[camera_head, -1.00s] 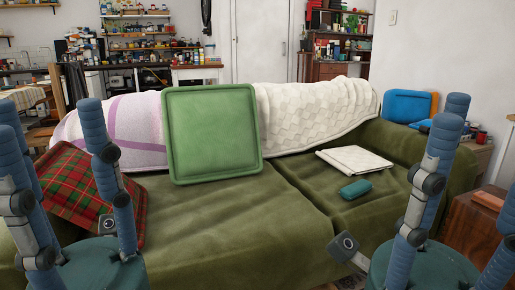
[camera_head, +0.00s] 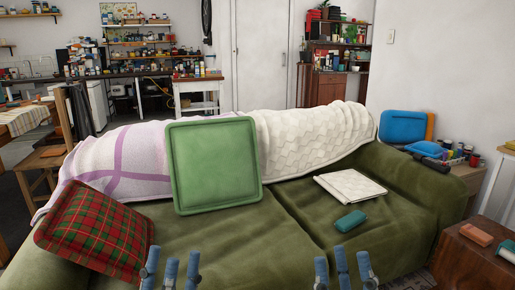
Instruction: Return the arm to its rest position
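My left gripper (camera_head: 172,264) shows at the bottom edge, left of the middle. Its blue fingers point up, stand apart and hold nothing. My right gripper (camera_head: 342,263) shows at the bottom edge, right of the middle. Its blue fingers also point up, spread apart and empty. Both grippers are low in front of the green sofa (camera_head: 235,235). Their palms and both arms are cut off below the picture.
On the sofa are a red plaid cushion (camera_head: 95,228), a green cushion (camera_head: 214,165), a folded white cloth (camera_head: 349,187) and a teal object (camera_head: 351,221). A wooden side table (camera_head: 470,262) stands at the right. Floor shows at the left.

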